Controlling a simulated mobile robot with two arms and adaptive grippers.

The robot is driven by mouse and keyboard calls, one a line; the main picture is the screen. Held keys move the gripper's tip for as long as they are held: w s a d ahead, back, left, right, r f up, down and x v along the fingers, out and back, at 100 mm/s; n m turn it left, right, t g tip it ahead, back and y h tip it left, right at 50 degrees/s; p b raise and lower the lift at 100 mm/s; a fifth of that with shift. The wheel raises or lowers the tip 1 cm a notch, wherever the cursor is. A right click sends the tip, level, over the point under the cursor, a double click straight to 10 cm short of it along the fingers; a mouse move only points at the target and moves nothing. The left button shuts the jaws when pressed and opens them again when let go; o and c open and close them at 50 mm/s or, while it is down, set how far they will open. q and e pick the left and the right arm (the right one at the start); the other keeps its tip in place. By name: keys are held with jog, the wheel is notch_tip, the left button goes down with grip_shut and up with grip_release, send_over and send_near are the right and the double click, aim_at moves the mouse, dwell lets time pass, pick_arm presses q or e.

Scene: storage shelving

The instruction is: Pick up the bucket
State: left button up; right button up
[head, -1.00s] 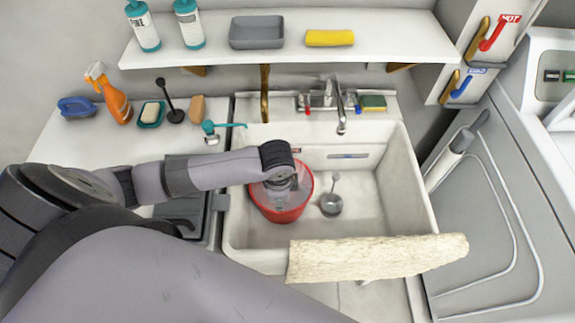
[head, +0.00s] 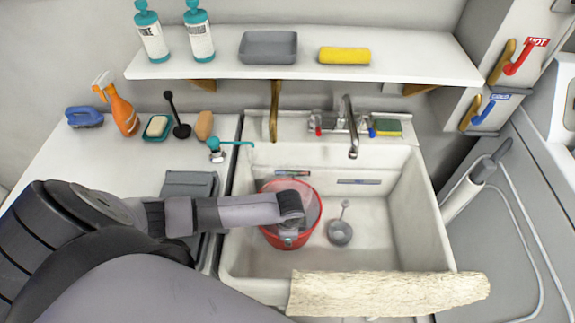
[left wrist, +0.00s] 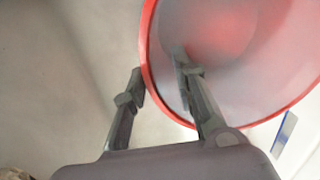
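The red bucket (head: 271,237) stands in the left part of the white sink. In the head view my left gripper (head: 289,238) hangs over the bucket's front side, and its fingers are hard to make out. In the left wrist view the gripper (left wrist: 158,68) is open, with the bucket's red rim (left wrist: 146,62) passing between its fingers. One finger is outside the wall and the other is over the inside. A gap shows between the fingers and the rim. My arm hides part of the bucket in the head view. My right gripper is not in view.
A grey ladle (head: 340,231) lies in the sink (head: 405,205) right of the bucket. A pale cloth (head: 390,292) hangs over the sink's front edge. The faucet (head: 351,130) rises behind. A shelf (head: 400,68) with bottles is above; several cleaning items stand on the left counter.

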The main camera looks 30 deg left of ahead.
pick_arm(q)
jog(key=f, duration=0.5)
jog(key=shift+w+a+f, duration=0.25)
jog(key=shift+f, duration=0.1)
jog(key=shift+c, duration=0.5)
grip_shut()
